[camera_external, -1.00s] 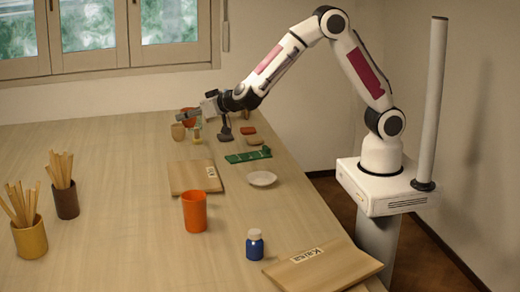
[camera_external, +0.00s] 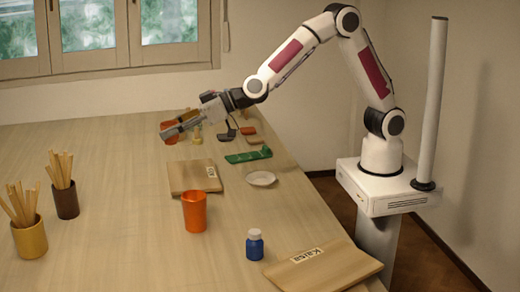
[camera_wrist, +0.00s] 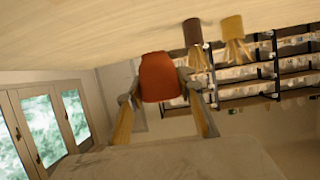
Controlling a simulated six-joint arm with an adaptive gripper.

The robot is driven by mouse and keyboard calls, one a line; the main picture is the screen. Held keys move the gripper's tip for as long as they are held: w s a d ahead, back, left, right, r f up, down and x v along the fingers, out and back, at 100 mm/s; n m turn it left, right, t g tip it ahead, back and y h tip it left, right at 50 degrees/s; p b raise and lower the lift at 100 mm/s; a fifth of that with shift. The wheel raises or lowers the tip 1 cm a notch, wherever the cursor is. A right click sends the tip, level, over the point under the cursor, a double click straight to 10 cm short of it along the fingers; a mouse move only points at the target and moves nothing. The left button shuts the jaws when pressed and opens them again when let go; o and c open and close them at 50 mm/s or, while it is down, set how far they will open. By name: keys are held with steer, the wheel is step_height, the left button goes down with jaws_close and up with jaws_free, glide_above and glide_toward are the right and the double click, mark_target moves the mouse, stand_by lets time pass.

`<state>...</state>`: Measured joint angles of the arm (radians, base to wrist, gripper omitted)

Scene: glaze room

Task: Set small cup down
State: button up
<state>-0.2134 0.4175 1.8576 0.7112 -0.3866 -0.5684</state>
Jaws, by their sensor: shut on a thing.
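A small orange-red cup (camera_external: 167,137) is held in my gripper (camera_external: 174,127) above the far part of the table. In the wrist view the cup (camera_wrist: 159,78) sits between the two fingers, one on each side of it. The picture is turned over there, with the tabletop along the top. My gripper is shut on the cup. I cannot tell whether the cup touches the table. The gripper hides part of the cup in the external view.
A wooden board (camera_external: 186,177) lies in front of the gripper, with a taller orange cup (camera_external: 195,211) nearer. A white saucer (camera_external: 261,178), green block (camera_external: 248,156) and blue bottle (camera_external: 255,245) stand right. Stick holders (camera_external: 30,237) (camera_external: 66,200) stand left. The table's middle left is clear.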

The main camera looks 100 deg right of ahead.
steer(key=s+a+f+n+y, duration=0.2)
steer(key=a+y, duration=0.1)
steer(key=a, duration=0.4)
steer(key=s+a+f+n+y, duration=0.2)
steer(key=a+n+y, duration=0.1)
steer(key=a, duration=0.4)
steer(key=shift+g, duration=0.4)
steer(key=shift+f, duration=0.1)
stand_by(0.3)
steer(key=shift+f, duration=3.1)
steer(key=shift+f, duration=1.85)
steer(key=shift+f, duration=0.2)
